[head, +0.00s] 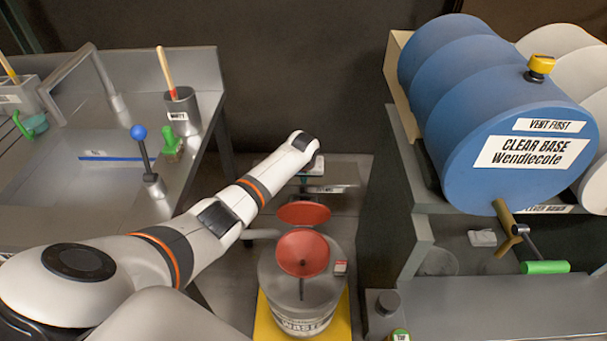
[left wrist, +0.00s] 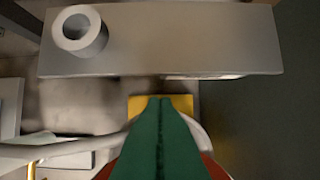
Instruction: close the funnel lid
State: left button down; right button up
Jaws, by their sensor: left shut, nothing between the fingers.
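The red funnel (head: 303,253) stands on top of the grey waste drum (head: 275,275). Its red round lid (head: 304,213) is open, tilted up behind the funnel's far rim. My left gripper (head: 304,184) hangs beyond the lid, small and partly hidden by my wrist in the head view. In the left wrist view its green fingers (left wrist: 160,99) are shut together and empty. Red edges (left wrist: 215,168) show on both sides behind the fingers; I cannot tell whether they are lid or funnel. Contact with the lid cannot be seen. My right gripper is not in view.
The drum stands on a yellow base (head: 262,318). A blue barrel (head: 480,100) lies on the rack at right, with a valve handle (head: 545,267) below it. A sink bench (head: 200,105) with a cup (head: 183,112) is at left. The floor behind the lid looks fairly narrow.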

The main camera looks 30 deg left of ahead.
aim_at(304, 208)
pick_arm(q)
jog(key=shift+s+d+p, duration=0.4)
jog(key=shift+s+d, duration=0.1)
jog(key=shift+s, duration=0.4)
jog(key=shift+s+d+p, duration=0.35)
jog(key=shift+s+d, duration=0.15)
jog(key=shift+s, duration=0.35)
jog(key=shift+r, duration=0.1)
